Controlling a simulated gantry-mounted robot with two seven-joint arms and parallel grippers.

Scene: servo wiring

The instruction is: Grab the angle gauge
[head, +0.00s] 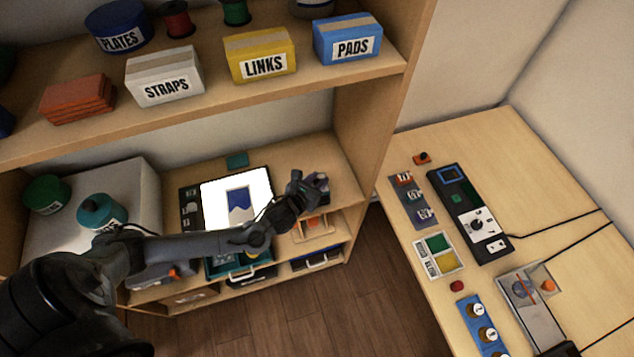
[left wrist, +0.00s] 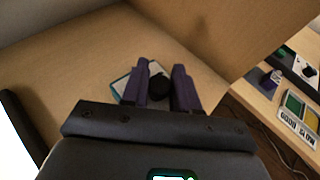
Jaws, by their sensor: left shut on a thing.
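My left gripper (head: 316,182) reaches over the right end of the lower shelf. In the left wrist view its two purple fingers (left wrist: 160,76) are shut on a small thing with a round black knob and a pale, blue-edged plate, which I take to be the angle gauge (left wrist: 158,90). The fingers cover its sides and much of its plate. In the head view the gripper hides most of it, and its markings cannot be read. I cannot tell whether it touches the shelf. My right gripper is not in view.
A lit tablet (head: 237,200) lies left of the gripper on the lower shelf. The upper shelf (head: 280,92) holds labelled boxes above, and a side panel (head: 366,125) stands at the right. A workbench (head: 500,150) with several devices is further right.

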